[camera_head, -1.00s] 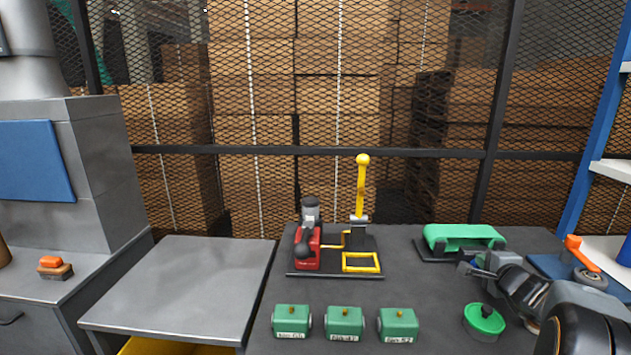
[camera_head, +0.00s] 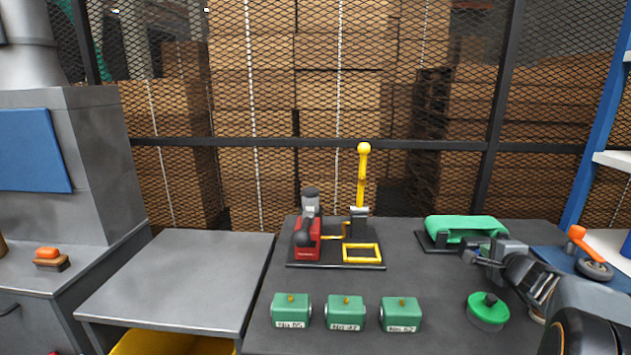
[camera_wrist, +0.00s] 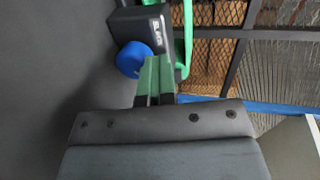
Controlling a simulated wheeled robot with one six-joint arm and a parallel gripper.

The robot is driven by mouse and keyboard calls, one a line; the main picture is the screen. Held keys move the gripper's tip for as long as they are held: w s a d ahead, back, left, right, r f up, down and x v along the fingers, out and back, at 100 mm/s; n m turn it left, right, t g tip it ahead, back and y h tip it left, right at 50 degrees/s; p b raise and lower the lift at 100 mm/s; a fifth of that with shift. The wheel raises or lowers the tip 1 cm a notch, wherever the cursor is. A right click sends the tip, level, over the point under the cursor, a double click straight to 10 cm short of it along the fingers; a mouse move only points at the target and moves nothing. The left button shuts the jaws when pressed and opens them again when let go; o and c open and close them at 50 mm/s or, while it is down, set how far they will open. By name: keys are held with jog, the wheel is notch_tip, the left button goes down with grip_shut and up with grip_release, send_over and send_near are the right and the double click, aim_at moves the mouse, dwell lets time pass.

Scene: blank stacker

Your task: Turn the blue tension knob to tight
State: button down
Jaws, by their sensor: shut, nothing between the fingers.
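The blue tension knob (camera_wrist: 131,59) shows in the wrist view as a round blue disc on the side of a black block (camera_wrist: 128,24). The block carries white lettering, of which only "SL" and a blurred rest can be read. My gripper (camera_wrist: 156,66) is shut and empty. Its green-tipped fingers overlap the knob's right edge in the wrist view; I cannot tell whether they touch it. In the head view my gripper (camera_head: 470,257) is at the front of the green belt machine (camera_head: 470,226), where the arm largely hides the knob.
An orange-handled roller (camera_head: 592,267) lies to the right. Several green labelled blocks (camera_head: 346,312) and a red and yellow press (camera_head: 306,238) stand further left. A mesh fence rises behind.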

jog(key=shift+d+f, duration=0.1)
jog(key=shift+f, duration=0.1)
jog(key=shift+s+r, duration=0.1)
jog(key=shift+r, duration=0.3)
jog(key=shift+f+b+v, duration=0.2)
jog(key=shift+b+v, duration=0.25)
jog(key=shift+v, duration=0.5)
jog(key=shift+f+b+v, duration=0.2)
jog(key=shift+b+v, duration=0.2)
jog(key=shift+v, duration=0.55)
jog(key=shift+f+b+v, duration=0.2)
jog(key=shift+b+v, duration=0.25)
jog(key=shift+v, duration=0.5)
jog(key=shift+s, duration=0.15)
